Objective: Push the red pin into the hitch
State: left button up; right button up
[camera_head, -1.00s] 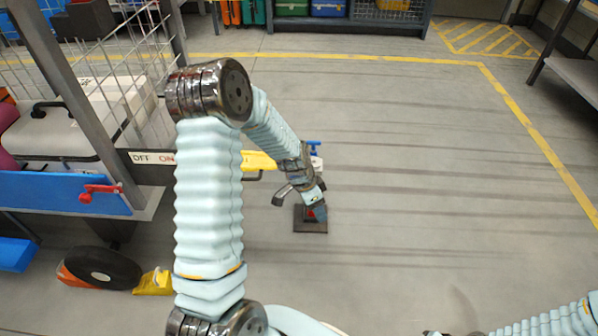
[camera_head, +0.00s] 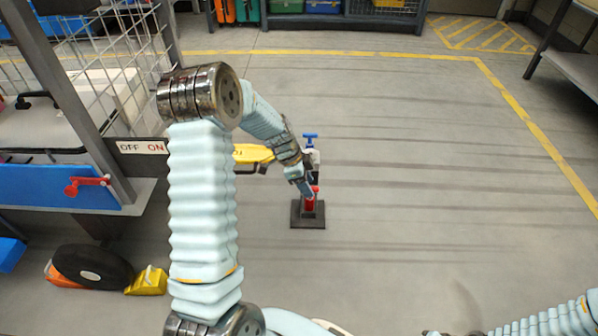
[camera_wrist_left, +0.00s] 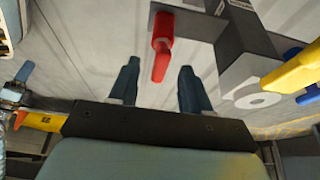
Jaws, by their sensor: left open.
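The red pin (camera_head: 311,204) stands upright on a dark square base plate (camera_head: 298,222) on the floor. My left gripper (camera_head: 307,190) is at the pin's upper part. In the left wrist view the gripper's two fingers (camera_wrist_left: 159,72) are apart, with the red pin (camera_wrist_left: 161,40) just beyond and between their tips; I see no grip on it. Behind it in the head view are a yellow drawbar (camera_head: 252,154) and a pale fitting with a blue handle (camera_head: 310,137). I cannot tell clearly which part is the hitch. My right gripper is out of view; only its arm shows at lower right.
A wire-sided cart (camera_head: 120,60) with a blue panel (camera_head: 40,188) and a red lever (camera_head: 88,184) stands on the left. A black wheel (camera_head: 92,270) and yellow chock (camera_head: 147,281) are below it. The floor to the right is clear.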

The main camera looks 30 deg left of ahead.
pick_arm(q)
jog(key=shift+x, duration=1.45)
jog(key=shift+c, duration=0.5)
grip_shut()
jog(key=shift+r, duration=0.1)
jog(key=shift+r, duration=0.1)
jog(key=shift+r+p, duration=1.35)
jog(key=shift+r, duration=1.35)
